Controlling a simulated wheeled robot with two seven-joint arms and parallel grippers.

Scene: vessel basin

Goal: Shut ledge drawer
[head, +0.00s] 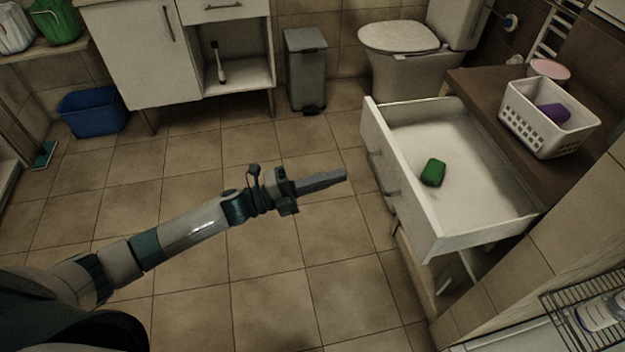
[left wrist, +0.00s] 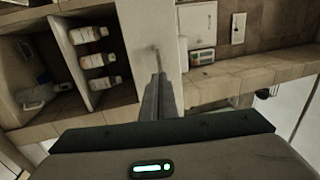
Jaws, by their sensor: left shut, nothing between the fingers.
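The white ledge drawer (head: 400,185) stands pulled out from under the brown ledge (head: 462,85), on the right in the head view. A green block-like item (head: 433,172) lies inside it. A handle (head: 383,175) is on the drawer's front panel. My left gripper (head: 343,175) is shut and empty, to the left of the drawer front and apart from it in the head view. In the left wrist view the shut fingers (left wrist: 158,88) point toward a pale panel with a handle-like bar. My right gripper is not in view.
On the ledge stand a white basket (head: 548,145) with a purple item and a pink dish (head: 550,69). A grey bin (head: 305,70), a toilet (head: 405,60) and a blue tub (head: 92,110) are at the back. A wire rack (head: 585,310) is at lower right. The middle floor is clear.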

